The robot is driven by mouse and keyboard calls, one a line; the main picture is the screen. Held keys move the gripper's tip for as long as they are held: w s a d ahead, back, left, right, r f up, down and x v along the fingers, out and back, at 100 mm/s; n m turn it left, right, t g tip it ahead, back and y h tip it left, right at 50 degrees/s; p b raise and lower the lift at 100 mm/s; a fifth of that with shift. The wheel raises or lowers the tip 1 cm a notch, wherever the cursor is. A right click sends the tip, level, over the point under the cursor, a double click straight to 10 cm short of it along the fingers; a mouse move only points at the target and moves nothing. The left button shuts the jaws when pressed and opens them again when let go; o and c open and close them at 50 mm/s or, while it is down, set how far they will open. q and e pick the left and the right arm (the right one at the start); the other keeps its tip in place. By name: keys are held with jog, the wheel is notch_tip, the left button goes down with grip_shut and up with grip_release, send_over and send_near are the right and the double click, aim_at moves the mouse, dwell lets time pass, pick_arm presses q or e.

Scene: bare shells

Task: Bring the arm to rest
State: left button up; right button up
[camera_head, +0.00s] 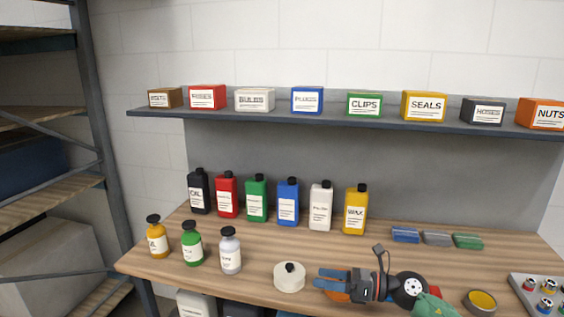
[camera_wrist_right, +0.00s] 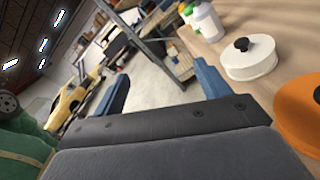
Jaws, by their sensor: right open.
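My right gripper (camera_head: 322,281) is over the front of the wooden workbench (camera_head: 262,262), its blue fingers pointing left. In the wrist view its two fingers (camera_wrist_right: 160,88) stand wide apart with nothing between them. A white round lid-like piece with a black knob (camera_head: 289,279) sits on the bench just left of the fingertips. It also shows in the wrist view (camera_wrist_right: 249,60), beside the right-hand finger. An orange round piece (camera_head: 337,296) lies partly hidden by the gripper; the wrist view shows it close at the right edge (camera_wrist_right: 300,112). My left gripper is not in view.
Several bottles (camera_head: 288,202) line the bench's back, with small bottles (camera_head: 192,245) at front left. Blue, grey and green blocks (camera_head: 437,239) lie back right. A yellow-topped round tin (camera_head: 481,301) and a grey tray (camera_head: 520,282) are at right. Labelled boxes (camera_head: 307,100) fill the shelf above.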

jog(key=s+d+f+m+t+h, duration=0.2)
jog(key=d+f+m+t+h, duration=0.3)
jog(key=m, duration=0.7)
jog(key=s+d+f+m+t+h, duration=0.25)
jog(key=m+h, duration=0.35)
jog(key=m, duration=0.5)
jog(key=s+d+f+m+t+h, duration=0.1)
jog(key=d+f+m+t+h, duration=0.35)
jog(key=m, duration=0.75)
jog(key=s+a+f+m+g+h, duration=0.1)
jog(key=s+f+m+g, duration=0.3)
jog(key=s+f+g, duration=0.65)
jog(key=s+a+f+m+g+h, duration=0.1)
jog(key=s+f+m+g, duration=0.4)
jog(key=s, duration=1.1)
jog(key=s+a+f, duration=0.2)
jog(key=f, duration=1.4)
jog(key=s+a+f+y, duration=0.1)
jog(key=a+f, duration=0.1)
jog(key=f, duration=1.5)
jog(key=shift+s+a+f+n, duration=0.15)
jog(key=shift+s+f+n, duration=0.1)
jog(key=shift+s+n, duration=0.1)
